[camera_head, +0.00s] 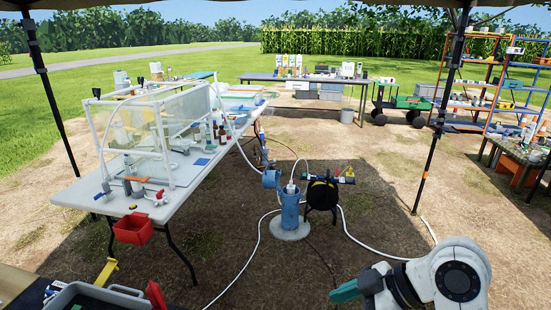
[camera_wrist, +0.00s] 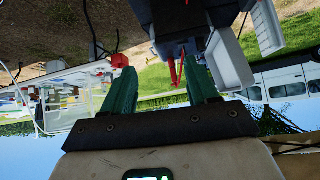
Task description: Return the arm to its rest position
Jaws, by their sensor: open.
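My arm reaches in at the lower right of the head view, and my gripper (camera_head: 345,291) has green fingers pointing left, above the ground. In the wrist view my gripper (camera_wrist: 160,78) shows two green fingers standing well apart, with nothing held between them. The wrist picture is upside down, with sky at the bottom. A dark box with red parts (camera_wrist: 182,42) shows beyond the gap; its distance is hard to tell.
A white table (camera_head: 180,190) with a framed clear enclosure stands at left, a red bin (camera_head: 133,229) on its edge. A blue wellhead (camera_head: 290,212) and a black reel (camera_head: 321,194) stand mid-ground among white hoses. A grey tray (camera_head: 95,297) is at lower left. Bare ground lies between.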

